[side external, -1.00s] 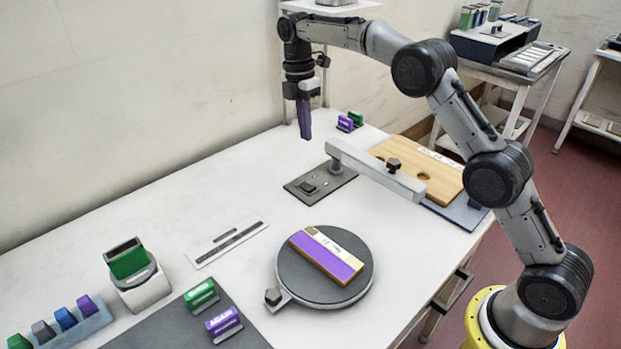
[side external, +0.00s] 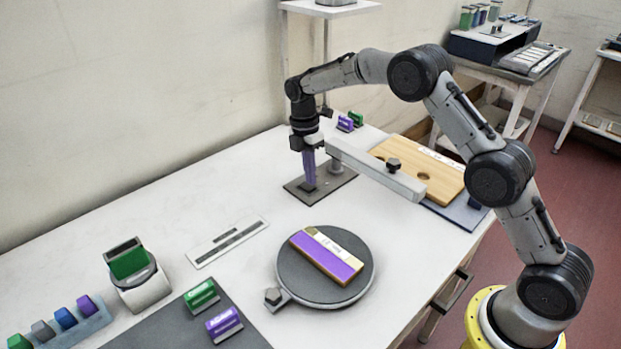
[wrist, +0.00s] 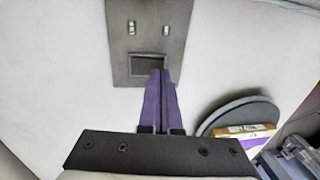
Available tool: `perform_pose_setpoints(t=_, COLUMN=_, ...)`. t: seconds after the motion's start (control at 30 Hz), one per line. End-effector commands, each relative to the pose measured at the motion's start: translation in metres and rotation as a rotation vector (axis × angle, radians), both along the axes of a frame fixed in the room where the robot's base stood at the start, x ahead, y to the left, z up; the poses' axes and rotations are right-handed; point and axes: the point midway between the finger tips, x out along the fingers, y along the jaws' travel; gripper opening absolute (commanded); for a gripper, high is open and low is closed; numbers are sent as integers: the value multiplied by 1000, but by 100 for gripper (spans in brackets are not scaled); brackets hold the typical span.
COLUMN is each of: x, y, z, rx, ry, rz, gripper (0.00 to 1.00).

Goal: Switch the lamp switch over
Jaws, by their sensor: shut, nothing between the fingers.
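The lamp switch is a small dark rocker (wrist: 148,66) set in a dark grey base plate (side external: 334,184) on the white bench. In the side view my gripper's fingers cover most of it. My gripper (side external: 309,187) points down with its long purple fingers together and empty. Its tips are at the switch, and I cannot tell whether they touch it. In the wrist view the fingertips (wrist: 160,72) overlap the lower right part of the rocker. Which way the rocker is tipped cannot be made out.
A grey horizontal bar (side external: 375,172) on a post stands close right of my gripper. A round dark turntable (side external: 325,290) with a purple-and-white block (side external: 327,256) lies nearer the camera. A wooden board (side external: 440,176) is at the right. The bench left of the plate is clear.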

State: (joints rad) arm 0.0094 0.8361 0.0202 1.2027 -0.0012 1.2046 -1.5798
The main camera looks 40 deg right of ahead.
Motion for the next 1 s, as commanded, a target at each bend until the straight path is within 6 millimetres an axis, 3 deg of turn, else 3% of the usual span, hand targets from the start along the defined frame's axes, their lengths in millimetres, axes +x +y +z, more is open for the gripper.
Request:
perform_pose_setpoints(t=0.2, x=-2, y=0, z=-14, rx=0, ry=1, rz=0, gripper=0)
perform_pose_setpoints(t=1.0, x=-3, y=0, z=-22, rx=0, ry=5, rz=0, gripper=0)
